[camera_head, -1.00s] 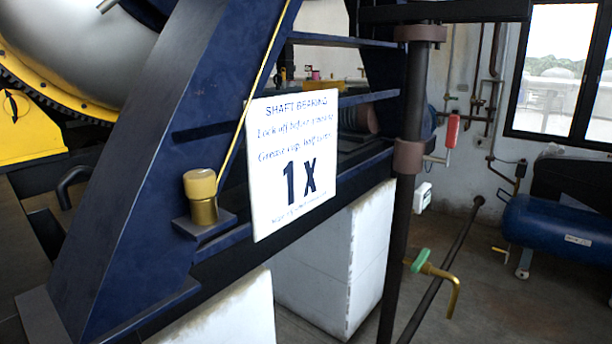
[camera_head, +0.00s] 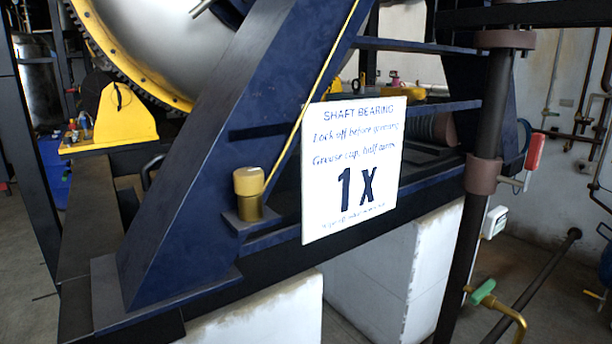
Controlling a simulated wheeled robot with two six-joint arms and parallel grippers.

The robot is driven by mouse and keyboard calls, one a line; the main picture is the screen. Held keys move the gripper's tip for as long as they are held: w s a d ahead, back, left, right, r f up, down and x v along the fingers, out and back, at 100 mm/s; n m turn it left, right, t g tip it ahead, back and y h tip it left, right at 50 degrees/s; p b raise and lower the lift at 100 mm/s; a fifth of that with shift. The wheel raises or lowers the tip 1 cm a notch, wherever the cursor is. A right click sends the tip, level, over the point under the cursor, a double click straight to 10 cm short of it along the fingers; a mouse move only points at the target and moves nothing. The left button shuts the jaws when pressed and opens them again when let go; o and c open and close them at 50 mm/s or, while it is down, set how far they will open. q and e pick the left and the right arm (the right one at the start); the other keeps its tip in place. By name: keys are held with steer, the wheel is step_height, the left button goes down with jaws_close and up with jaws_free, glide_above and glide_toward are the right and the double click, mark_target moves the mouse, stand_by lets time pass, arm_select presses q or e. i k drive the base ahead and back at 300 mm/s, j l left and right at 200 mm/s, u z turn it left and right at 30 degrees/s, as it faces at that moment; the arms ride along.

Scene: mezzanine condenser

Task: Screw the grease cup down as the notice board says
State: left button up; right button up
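The grease cup (camera_head: 248,193) is a brass body with a paler yellow cap, standing upright on a small blue bracket (camera_head: 252,222) at the foot of the blue slanted frame. The white notice board (camera_head: 352,168) is just right of it. It reads "SHAFT BEARING", "Lock off before greasing", "Grease cup, half turns" and a large "1 x"; the small bottom line is too fine to read. Neither of my grippers shows in the head view.
A thin yellow pipe (camera_head: 312,98) runs up the blue slanted frame (camera_head: 205,150) behind the cup. A dark post (camera_head: 474,235) with a red-handled lever (camera_head: 534,152) stands right of the board. A green-handled brass valve (camera_head: 484,291) is low right. White blocks (camera_head: 405,265) stand below.

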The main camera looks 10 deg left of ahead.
mark_target(247, 181)
steer(key=k+j+z, duration=0.1)
steer(key=k+z, duration=0.15)
steer(key=k, duration=1.05)
